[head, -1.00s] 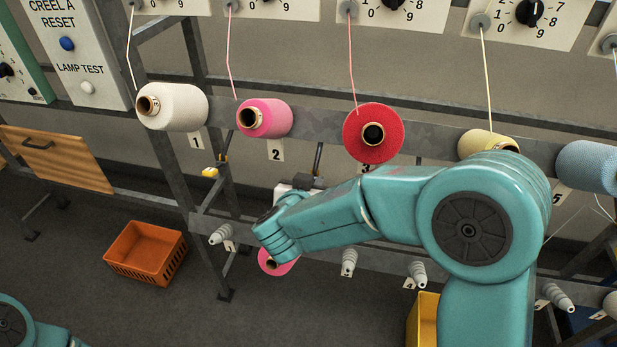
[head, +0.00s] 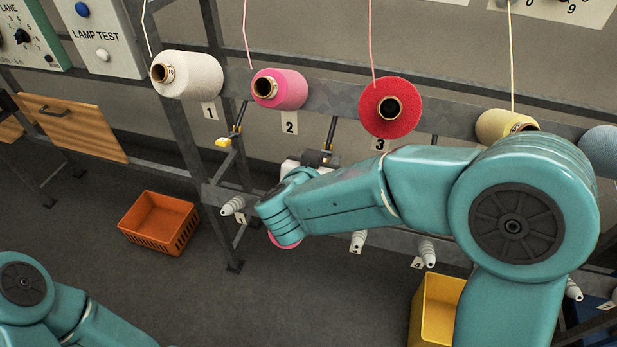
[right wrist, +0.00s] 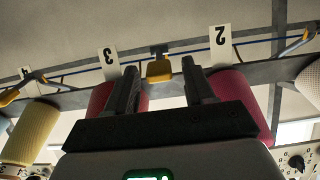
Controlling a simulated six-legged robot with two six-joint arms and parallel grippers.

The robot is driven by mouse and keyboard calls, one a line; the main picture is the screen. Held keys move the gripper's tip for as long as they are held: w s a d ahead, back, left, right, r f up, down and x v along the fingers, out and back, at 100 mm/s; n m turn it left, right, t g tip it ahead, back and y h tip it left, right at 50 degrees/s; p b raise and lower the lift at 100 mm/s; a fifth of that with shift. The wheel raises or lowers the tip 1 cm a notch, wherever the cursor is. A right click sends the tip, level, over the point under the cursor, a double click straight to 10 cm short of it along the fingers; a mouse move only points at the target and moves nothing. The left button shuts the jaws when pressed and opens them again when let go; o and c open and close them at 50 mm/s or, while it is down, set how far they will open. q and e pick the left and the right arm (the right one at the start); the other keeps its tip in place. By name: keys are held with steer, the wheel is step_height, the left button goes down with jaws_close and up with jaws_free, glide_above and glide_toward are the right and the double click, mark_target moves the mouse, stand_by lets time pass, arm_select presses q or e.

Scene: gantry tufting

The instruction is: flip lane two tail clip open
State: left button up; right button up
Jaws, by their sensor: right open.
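My right gripper (head: 318,158) is below the pink cone (head: 279,89) marked 2, partly hidden by my wrist. In the right wrist view its two dark fingers (right wrist: 160,88) are apart with nothing gripped. A yellow clip tab (right wrist: 159,71), apparently the lane two tail clip, shows between and beyond the fingertips, between the tags 2 (right wrist: 220,45) and 3 (right wrist: 109,62). In the head view a dark rod (head: 331,132) rises there; its tab is hidden. Another yellow clip (head: 223,142) hangs between tags 1 and 2. My left gripper is out of view.
White (head: 187,75), red (head: 390,107) and yellow (head: 506,125) cones line the rail. A lower pink cone (head: 284,240) is mostly hidden by my wrist. An orange crate (head: 160,222) stands on the floor and a yellow bin (head: 436,310) is at lower right.

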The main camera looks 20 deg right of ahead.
steer(key=b+v, duration=0.1)
steer(key=v, duration=1.2)
